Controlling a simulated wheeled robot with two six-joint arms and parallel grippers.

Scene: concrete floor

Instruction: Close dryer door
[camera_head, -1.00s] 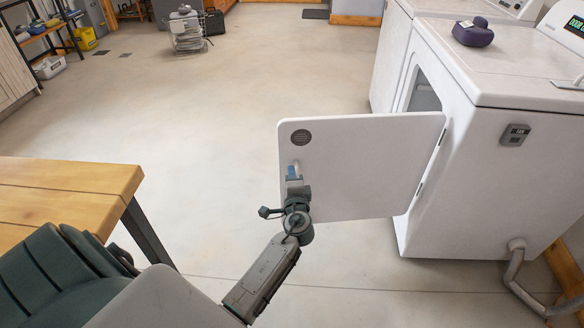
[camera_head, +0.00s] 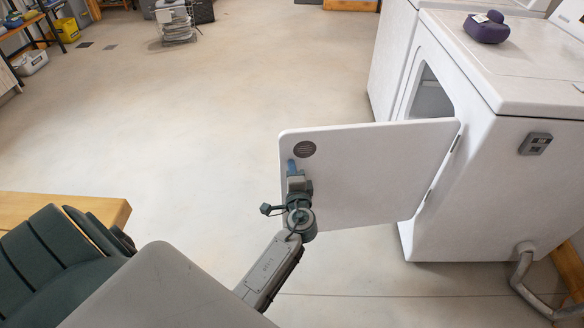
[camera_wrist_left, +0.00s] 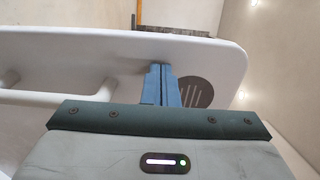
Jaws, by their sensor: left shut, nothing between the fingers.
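The white dryer (camera_head: 485,185) stands at the right. Its door (camera_head: 370,175) is swung wide open on hinges at the door's right edge, and part of the dark opening (camera_head: 432,97) shows above it. My left gripper (camera_head: 291,165) is at the door's free left part, just below the round dark grille (camera_head: 304,149). In the left wrist view the blue fingers (camera_wrist_left: 161,84) are together with nothing between them, and their tips are at the door face (camera_wrist_left: 100,50) beside the grille. Whether they touch it, I cannot tell. My right gripper is not in view.
A purple object (camera_head: 486,28) lies on the dryer top. A wooden table (camera_head: 100,208) is at the left near my arm. A grey hose (camera_head: 524,275) runs by the dryer's base. The floor behind the door is clear.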

